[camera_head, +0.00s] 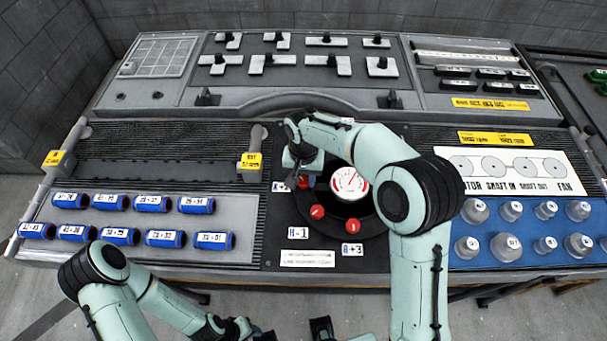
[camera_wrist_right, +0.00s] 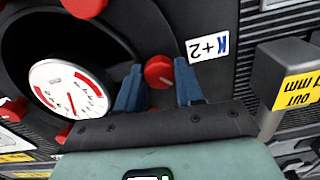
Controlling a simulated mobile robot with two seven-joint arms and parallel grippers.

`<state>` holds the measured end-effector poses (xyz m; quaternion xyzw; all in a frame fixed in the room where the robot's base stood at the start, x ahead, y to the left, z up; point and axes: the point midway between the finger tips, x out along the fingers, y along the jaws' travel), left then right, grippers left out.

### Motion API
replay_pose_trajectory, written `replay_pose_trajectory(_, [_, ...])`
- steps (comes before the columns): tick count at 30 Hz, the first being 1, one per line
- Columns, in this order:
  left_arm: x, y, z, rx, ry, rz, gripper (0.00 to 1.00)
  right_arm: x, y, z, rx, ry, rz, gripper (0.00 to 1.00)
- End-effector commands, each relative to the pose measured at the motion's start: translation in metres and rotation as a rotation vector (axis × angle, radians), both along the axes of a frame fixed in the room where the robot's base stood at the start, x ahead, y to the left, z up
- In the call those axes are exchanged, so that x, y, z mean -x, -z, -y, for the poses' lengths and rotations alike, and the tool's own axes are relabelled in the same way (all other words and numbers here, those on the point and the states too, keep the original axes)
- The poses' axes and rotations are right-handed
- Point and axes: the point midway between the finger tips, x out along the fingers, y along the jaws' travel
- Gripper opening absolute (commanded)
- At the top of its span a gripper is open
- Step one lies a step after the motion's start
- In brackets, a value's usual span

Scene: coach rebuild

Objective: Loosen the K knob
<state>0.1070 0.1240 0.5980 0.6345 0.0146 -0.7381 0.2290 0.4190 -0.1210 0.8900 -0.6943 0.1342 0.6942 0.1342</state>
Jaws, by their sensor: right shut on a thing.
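The red K knob (camera_wrist_right: 159,71) sits on the dark round plate beside the white K+2 label (camera_wrist_right: 208,47).
A white gauge (camera_head: 349,184) stands right beside the K knob. Two more red knobs (camera_head: 317,211) and (camera_head: 352,225) are below, with labels H-1 (camera_head: 298,232) and A+3 (camera_head: 352,249). A grey post with a yellow OUT tag (camera_head: 251,161) stands close left.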

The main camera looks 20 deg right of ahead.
Motion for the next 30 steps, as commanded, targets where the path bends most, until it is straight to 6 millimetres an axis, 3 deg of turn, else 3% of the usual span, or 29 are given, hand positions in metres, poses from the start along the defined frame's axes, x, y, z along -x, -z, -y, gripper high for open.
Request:
replay_pose_trajectory(18, [-0.013,-0.024,0.0,0.0,0.0,0.016,0.43,0.0,-0.001,0.0,0.0,-0.574,-0.001,0.06])
replay_pose_trajectory(30, [-0.019,-0.033,0.0,0.0,0.0,0.021,0.43,0.0,-0.001,0.0,0.0,-0.828,-0.001,0.06])
